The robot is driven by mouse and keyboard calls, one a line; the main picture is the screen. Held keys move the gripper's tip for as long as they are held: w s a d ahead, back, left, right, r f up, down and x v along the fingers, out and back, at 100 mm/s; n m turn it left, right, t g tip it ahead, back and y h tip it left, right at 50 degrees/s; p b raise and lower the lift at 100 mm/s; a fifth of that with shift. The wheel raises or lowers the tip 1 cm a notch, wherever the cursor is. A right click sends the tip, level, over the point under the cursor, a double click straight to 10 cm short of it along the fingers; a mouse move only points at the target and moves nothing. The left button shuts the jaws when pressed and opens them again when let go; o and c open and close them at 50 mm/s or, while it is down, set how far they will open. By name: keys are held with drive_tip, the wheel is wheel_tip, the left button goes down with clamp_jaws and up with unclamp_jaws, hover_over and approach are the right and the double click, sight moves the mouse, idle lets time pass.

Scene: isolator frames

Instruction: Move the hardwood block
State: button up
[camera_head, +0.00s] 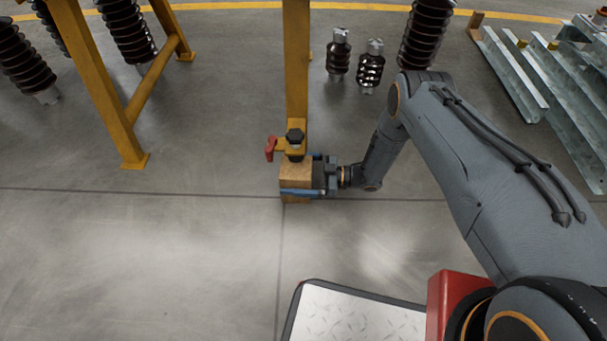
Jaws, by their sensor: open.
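The hardwood block (296,174) is a light brown block at the foot of a yellow post, near the middle of the picture. My gripper (305,176) reaches it from the right, with its blue-edged fingers along the block's far and near sides. The jaws are open around the block; whether a finger touches it cannot be told. The block's right end is partly hidden by my gripper.
Brown insulators (338,55) stand behind, and steel channels (510,75) lie at right. Floor at left front is clear.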

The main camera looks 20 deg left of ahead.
sight(308, 166)
drive_tip(key=shift+s+a, duration=0.25)
drive_tip(key=shift+a, duration=1)
drive_tip(key=c, duration=2)
drive_tip(key=shift+w+a+b, duration=0.25)
drive_tip(key=shift+w+b, duration=0.3)
drive_tip(key=shift+w, duration=0.25)
drive_tip(key=shift+w+a+b, duration=0.25)
drive_tip(key=shift+w+b, duration=0.25)
drive_tip(key=shift+w, duration=0.3)
drive_tip(key=o, duration=2)
drive_tip(key=shift+w+d+p, duration=0.25)
drive_tip(key=shift+d+p, duration=0.05)
drive_tip(key=shift+d, duration=1)
drive_tip(key=shift+w+d+p, duration=0.25)
drive_tip(key=shift+d+p, duration=0.1)
drive_tip(key=shift+d, duration=0.9)
drive_tip(key=shift+w+d+p, duration=0.25)
drive_tip(key=shift+d+p, duration=0.05)
drive_tip(key=shift+d, duration=1)
